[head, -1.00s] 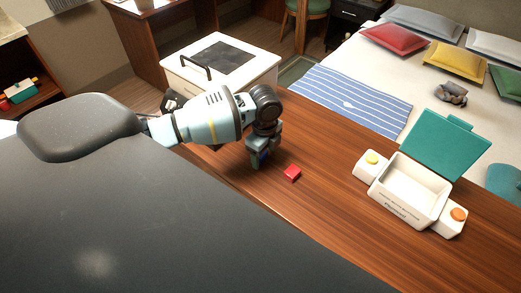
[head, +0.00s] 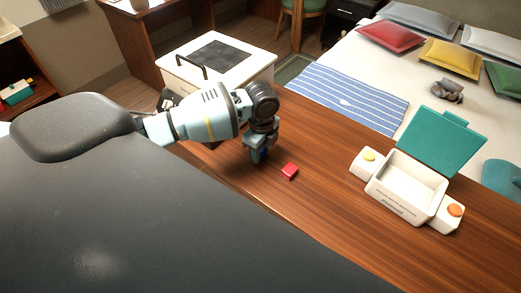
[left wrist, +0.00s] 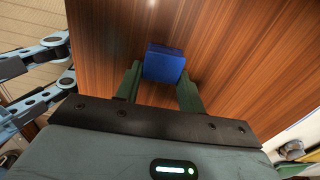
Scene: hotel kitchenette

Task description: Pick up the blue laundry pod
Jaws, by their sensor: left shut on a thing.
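The blue laundry pod (left wrist: 164,64) shows in the left wrist view as a small blue block between my left gripper's fingertips. My left gripper (left wrist: 160,80) is shut on it. In the head view my left gripper (head: 257,155) points down at the wooden counter, just left of a red block, and mostly hides the pod. I cannot tell whether the pod touches the counter. My right gripper is in neither view.
The red block (head: 290,171) lies close to the right of my left gripper. A white box with an open teal lid (head: 439,141) stands further right on the counter (head: 330,205). The counter between them is clear. A bed with pillows is behind.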

